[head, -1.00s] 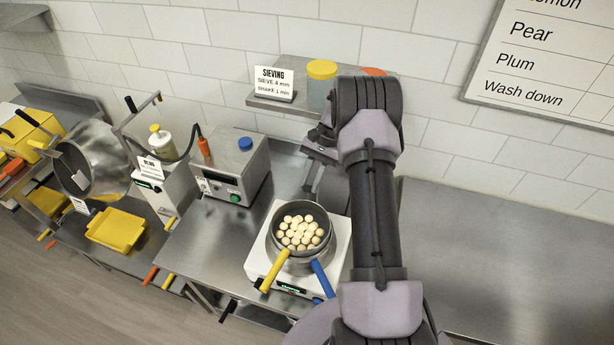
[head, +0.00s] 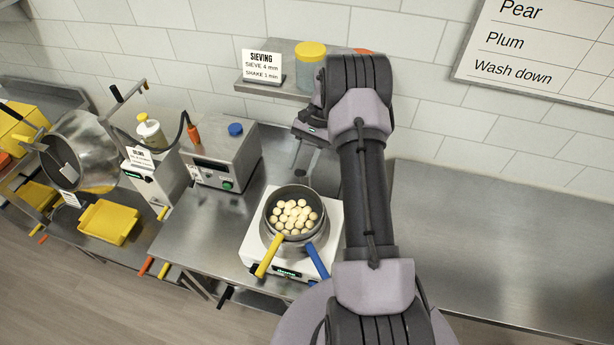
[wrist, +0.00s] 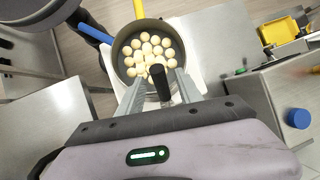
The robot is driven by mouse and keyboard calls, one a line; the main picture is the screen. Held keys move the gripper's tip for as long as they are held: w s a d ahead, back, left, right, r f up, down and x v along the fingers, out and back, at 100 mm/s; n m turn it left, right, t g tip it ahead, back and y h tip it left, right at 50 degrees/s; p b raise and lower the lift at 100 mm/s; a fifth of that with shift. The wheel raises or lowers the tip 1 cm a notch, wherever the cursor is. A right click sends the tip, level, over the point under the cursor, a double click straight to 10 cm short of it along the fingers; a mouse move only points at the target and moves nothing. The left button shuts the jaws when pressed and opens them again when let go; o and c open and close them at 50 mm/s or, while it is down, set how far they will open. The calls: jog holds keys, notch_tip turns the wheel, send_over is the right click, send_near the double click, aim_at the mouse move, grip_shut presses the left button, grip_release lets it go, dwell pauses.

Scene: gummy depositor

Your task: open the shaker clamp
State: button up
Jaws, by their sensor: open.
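The shaker (head: 256,236) is a white, flat-topped unit on the steel bench, with a small green display on its front. A grey round sieve (head: 276,232) with a yellow handle holds pale balls on top of it. A blue handle sticks out beside the yellow one. My gripper (head: 303,165) is behind the sieve in the head view, fingers pointing down. In the wrist view my gripper (wrist: 160,78) is open, with a black upright knob (wrist: 161,88) showing between its fingers. The knob may be the clamp's handle; contact cannot be told. The clamp is otherwise hidden.
A grey box (head: 212,172) with a blue cap stands left of the shaker. A shelf (head: 253,88) with a sieving sign and a yellow-lidded jar (head: 309,64) hangs behind my gripper. A yellow tray (head: 108,222) lies far left. The bench (head: 480,240) is clear at right.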

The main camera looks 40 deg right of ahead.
jog(key=r, duration=0.1)
jog(key=r+b, duration=0.1)
jog(key=shift+s+a+r, duration=0.15)
jog(key=shift+s+r, duration=0.2)
jog(key=s+a+b, duration=0.1)
jog(key=s+a, duration=0.2)
jog(key=s, duration=0.4)
jog(key=s+a+r+b, duration=0.1)
jog(key=s+a, duration=0.2)
jog(key=s, duration=0.4)
jog(key=shift+r+b, duration=0.25)
jog(key=shift+b, duration=0.15)
jog(key=shift+a, duration=0.1)
